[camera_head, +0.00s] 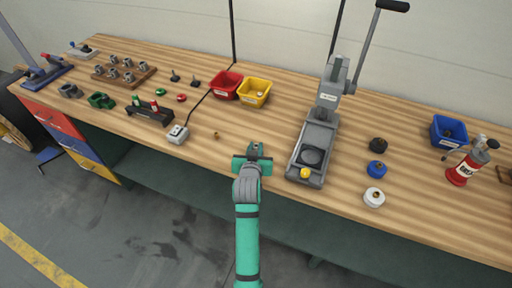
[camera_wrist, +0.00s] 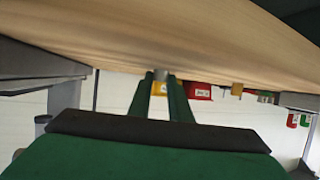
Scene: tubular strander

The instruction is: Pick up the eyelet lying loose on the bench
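My gripper (camera_head: 254,150) is low over the front part of the bench (camera_head: 290,115), pointing toward the back wall. In the wrist view, which is upside down, its two green fingers (camera_wrist: 161,76) stand apart. A small grey cylindrical piece (camera_wrist: 160,73), perhaps the eyelet, shows in line with the gap at the fingertips. I cannot tell whether the fingers touch it. In the head view the gripper mostly hides that spot. A small brass-coloured piece (camera_head: 216,134) lies loose on the bench left of my gripper.
A grey lever press (camera_head: 318,140) stands just right of my gripper. A red bin (camera_head: 226,84) and a yellow bin (camera_head: 254,92) stand behind it. Black, blue and white knobs (camera_head: 375,197) stand right.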

